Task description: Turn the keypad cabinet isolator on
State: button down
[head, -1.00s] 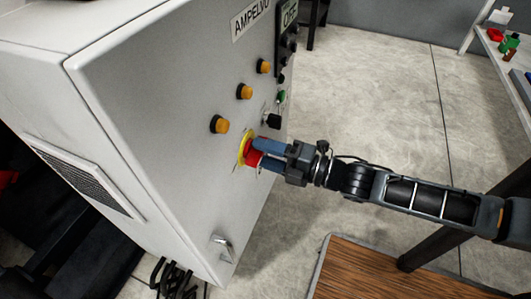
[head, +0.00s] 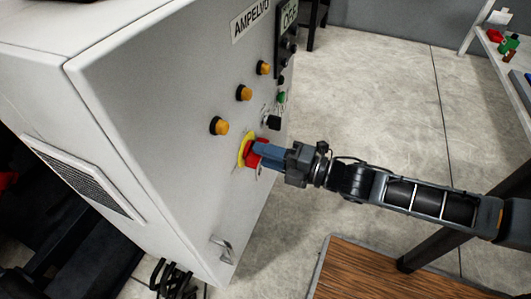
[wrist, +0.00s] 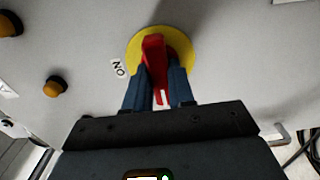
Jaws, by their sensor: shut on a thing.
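The isolator is a red handle (head: 252,159) on a round yellow plate (head: 241,150), low on the front of the grey cabinet (head: 160,90). My gripper (head: 262,153) has its blue fingers shut on the red handle, one on each side. In the wrist view the red handle (wrist: 154,52) stands upright in the picture between the fingers (wrist: 162,82), over the yellow plate (wrist: 184,45). The fingers hide part of the handle.
Amber buttons (head: 244,93), a black knob (head: 272,122) and a green button (head: 281,98) sit above the isolator. A small display (head: 289,15) is at the top. A wooden top (head: 365,272) lies under my arm.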

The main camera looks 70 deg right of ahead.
jog(key=shift+r+m+p, duration=0.1)
jog(key=shift+m+p, duration=0.2)
jog(key=shift+p, duration=0.05)
jog(key=shift+w+m+p, duration=0.1)
jog(key=shift+m+p, duration=4.75)
jog(key=shift+m, duration=3.75)
jog(key=c, duration=1)
grip_release()
jog(key=shift+o, duration=0.2)
